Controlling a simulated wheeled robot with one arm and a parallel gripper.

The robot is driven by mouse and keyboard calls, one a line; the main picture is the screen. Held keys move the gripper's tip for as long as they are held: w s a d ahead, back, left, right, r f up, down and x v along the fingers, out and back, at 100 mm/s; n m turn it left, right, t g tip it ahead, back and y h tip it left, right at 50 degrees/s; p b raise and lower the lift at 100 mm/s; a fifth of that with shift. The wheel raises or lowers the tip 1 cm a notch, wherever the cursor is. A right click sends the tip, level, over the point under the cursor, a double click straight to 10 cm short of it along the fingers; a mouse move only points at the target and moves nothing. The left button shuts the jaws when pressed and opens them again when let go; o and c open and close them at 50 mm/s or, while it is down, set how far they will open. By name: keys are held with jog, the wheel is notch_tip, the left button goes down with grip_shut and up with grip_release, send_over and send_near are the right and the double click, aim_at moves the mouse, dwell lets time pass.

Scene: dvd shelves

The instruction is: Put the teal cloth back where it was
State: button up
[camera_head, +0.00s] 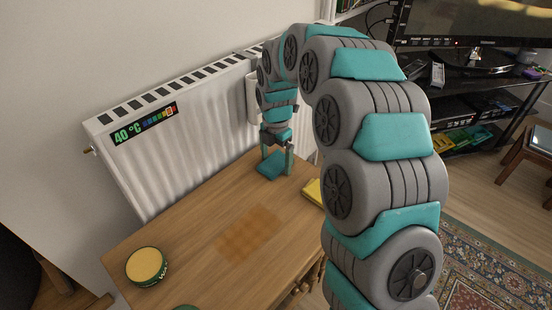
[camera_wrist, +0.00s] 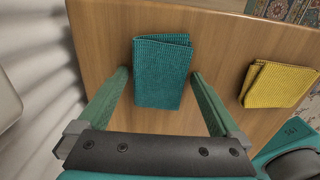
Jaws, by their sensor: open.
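The teal cloth (camera_head: 270,165) lies folded on the wooden table near the radiator. In the wrist view the teal cloth (camera_wrist: 162,72) lies between the two green fingers of my gripper (camera_wrist: 160,82). The fingers stand apart with a gap on each side of the cloth. In the head view my gripper (camera_head: 277,160) reaches down over the cloth at the table's far end. Whether the fingertips touch the tabletop I cannot tell.
A folded yellow cloth (camera_wrist: 280,84) lies right of the teal one; part of it shows in the head view (camera_head: 314,192). The wooden table (camera_head: 195,215) has an orange-brown patch (camera_head: 249,234) and a round green-rimmed tin (camera_head: 147,266). A white radiator (camera_head: 190,140) reading 40 °C stands along the table's back.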

aim_at(276, 160)
notch_tip(276, 160, up, 12)
jog(key=s+d+f+m, duration=0.1)
jog(key=s+d+m, duration=0.3)
jog(key=s+m, duration=0.5)
jog(key=s+d+f+m+g, duration=0.1)
jog(key=s+d+m, duration=0.3)
jog(key=s+m, duration=0.5)
jog(key=s+d+f+m, duration=0.1)
jog(key=s+d+m, duration=0.3)
jog(key=s, duration=1.7)
jog(key=m, duration=0.5)
jog(key=shift+s+g, duration=0.15)
jog(key=shift+g, duration=0.25)
